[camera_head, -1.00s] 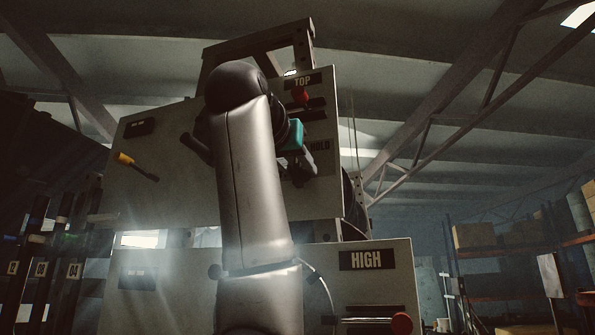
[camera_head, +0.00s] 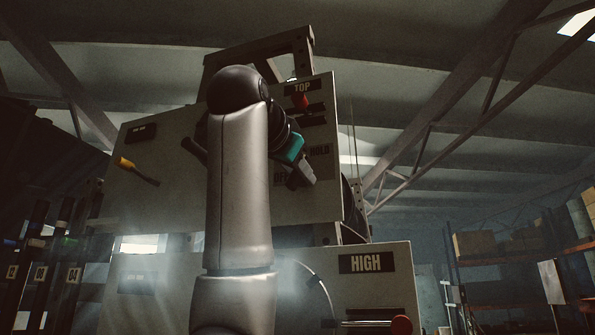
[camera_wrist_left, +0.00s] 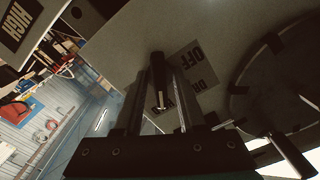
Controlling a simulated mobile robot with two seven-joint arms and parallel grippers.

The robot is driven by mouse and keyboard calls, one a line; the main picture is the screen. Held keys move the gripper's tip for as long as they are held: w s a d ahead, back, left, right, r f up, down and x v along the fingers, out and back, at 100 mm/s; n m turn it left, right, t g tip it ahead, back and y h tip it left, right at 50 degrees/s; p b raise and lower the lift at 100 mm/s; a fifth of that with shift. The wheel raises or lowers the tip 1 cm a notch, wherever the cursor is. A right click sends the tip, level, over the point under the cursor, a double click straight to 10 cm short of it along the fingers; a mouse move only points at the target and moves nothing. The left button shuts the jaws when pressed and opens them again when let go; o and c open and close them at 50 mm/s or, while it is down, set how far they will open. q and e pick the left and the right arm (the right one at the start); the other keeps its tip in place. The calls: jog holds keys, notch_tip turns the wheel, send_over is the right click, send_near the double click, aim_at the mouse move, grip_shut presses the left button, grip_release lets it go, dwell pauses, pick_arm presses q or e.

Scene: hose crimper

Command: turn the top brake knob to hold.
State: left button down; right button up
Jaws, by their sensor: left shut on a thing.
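In the head view the gripper hides the knob. My right gripper is not in view.
A red knob (camera_head: 302,101) is just under the TOP label. A lower panel has a HIGH label (camera_head: 366,262) and a red knob (camera_head: 401,325). A yellow-ended lever (camera_head: 125,163) sticks out at the left. A large dark disc (camera_wrist_left: 275,85) is right of the fingers.

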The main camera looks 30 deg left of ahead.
pick_arm(q)
jog(key=c, duration=0.8)
grip_release()
jog(key=shift+s, duration=0.1)
jog(key=b+v, duration=0.7)
jog(key=v, duration=0.8)
jog(key=shift+d+r+b, duration=0.1)
jog(key=shift+d+b, duration=0.05)
jog(key=shift+b, duration=0.2)
